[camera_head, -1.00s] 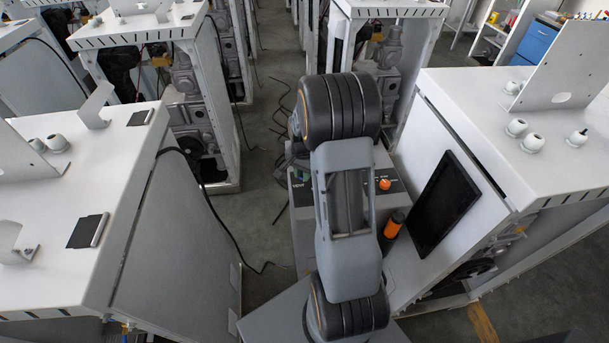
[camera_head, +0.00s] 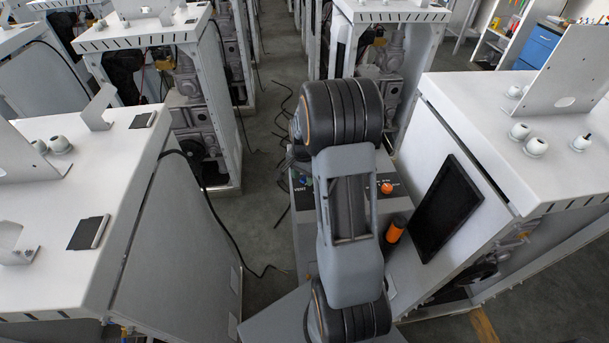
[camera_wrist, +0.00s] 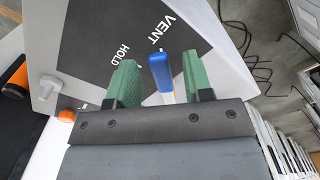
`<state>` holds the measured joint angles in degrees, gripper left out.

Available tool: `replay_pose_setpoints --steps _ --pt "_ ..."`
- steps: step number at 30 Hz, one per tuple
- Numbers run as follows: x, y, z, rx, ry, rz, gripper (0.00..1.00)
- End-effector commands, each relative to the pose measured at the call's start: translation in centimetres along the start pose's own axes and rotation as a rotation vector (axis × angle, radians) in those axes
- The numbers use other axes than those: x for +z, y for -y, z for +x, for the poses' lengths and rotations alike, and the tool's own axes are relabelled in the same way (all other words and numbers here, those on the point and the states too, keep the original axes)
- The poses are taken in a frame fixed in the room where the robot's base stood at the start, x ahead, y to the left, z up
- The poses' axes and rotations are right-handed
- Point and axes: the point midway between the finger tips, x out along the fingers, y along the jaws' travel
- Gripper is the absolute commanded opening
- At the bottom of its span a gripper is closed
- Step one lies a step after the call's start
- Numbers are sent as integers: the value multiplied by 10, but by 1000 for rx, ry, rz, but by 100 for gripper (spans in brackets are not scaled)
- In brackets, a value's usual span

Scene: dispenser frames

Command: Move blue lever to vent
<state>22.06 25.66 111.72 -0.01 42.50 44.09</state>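The blue lever (camera_wrist: 161,72) shows in the wrist view on a dark panel (camera_wrist: 90,40) with white VENT (camera_wrist: 161,31) and HOLD (camera_wrist: 123,54) lettering. The lever's outer end points toward VENT. My gripper (camera_wrist: 160,82) is open, with one green finger on each side of the lever. Gaps show between the lever and both fingers, the right one being narrower. In the head view my arm hides most of the panel; a small blue-green patch (camera_head: 304,181) shows beside the VERT-like lettering.
An orange knob (camera_head: 387,188) and an orange-topped cylinder (camera_head: 396,229) stand right of my arm. A white cabinet with a black screen (camera_head: 446,208) is close on the right. Another white cabinet (camera_head: 185,225) stands left, with floor and cables between.

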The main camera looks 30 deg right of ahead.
Motion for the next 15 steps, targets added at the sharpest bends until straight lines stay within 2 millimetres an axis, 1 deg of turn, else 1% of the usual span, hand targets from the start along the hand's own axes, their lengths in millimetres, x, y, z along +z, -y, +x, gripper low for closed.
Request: replay_pose_setpoints --steps 8,11,14,15 --pt "0 0 -2 0 0 -2 47" --pt "0 0 -10 -1 0 -2 47" --pt "0 0 -26 -2 -2 -2 47" --pt "0 0 -34 -3 -3 -2 47"
